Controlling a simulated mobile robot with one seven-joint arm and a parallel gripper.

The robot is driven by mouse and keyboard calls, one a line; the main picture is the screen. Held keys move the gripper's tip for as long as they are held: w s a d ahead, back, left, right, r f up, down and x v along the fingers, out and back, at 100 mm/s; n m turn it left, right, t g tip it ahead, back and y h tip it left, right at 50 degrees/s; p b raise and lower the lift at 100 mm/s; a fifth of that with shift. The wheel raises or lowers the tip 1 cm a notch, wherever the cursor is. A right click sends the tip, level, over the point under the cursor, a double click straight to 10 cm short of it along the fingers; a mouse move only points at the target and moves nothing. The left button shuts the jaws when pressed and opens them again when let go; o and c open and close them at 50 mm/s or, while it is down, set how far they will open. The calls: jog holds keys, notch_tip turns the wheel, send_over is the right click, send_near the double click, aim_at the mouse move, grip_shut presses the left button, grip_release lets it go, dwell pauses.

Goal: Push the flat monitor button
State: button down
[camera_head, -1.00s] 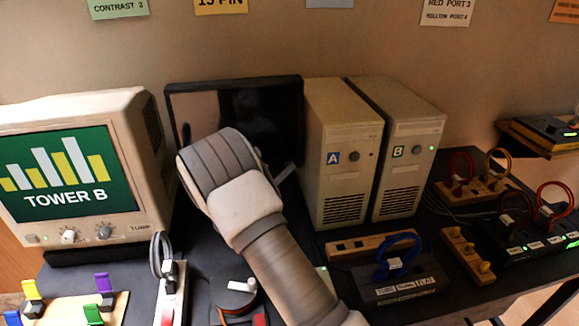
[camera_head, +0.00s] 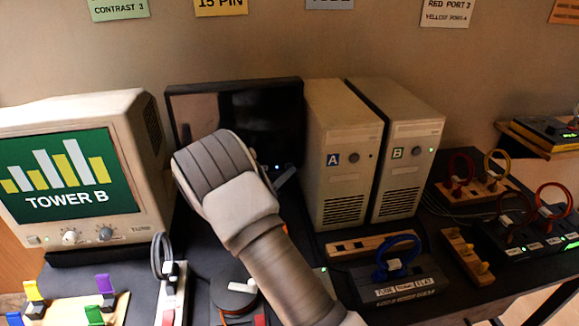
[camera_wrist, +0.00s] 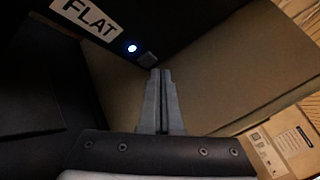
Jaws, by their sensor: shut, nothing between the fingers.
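The flat monitor (camera_head: 236,120) is a dark, thin screen at the back, partly hidden behind my arm. In the wrist view its lower bezel carries a white "FLAT" label (camera_wrist: 90,18), a glowing blue-white light (camera_wrist: 132,48) and a small dark square button (camera_wrist: 147,60). The light also shows in the head view (camera_head: 277,167). My gripper (camera_wrist: 160,72) is shut and empty, its fingertips right by the square button. I cannot tell whether they touch it. In the head view the gripper (camera_head: 286,177) is at the monitor's lower right corner.
Beige towers A (camera_head: 340,185) and B (camera_head: 400,180) stand close on the right. A CRT monitor (camera_head: 75,175) showing "TOWER B" stands on the left. A blue cable loop (camera_head: 395,262), colored switches (camera_head: 95,315) and plug blocks (camera_head: 467,255) crowd the table front.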

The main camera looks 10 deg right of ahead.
jog(key=s+p, duration=0.2)
jog(key=s, duration=0.4)
dwell(0.6)
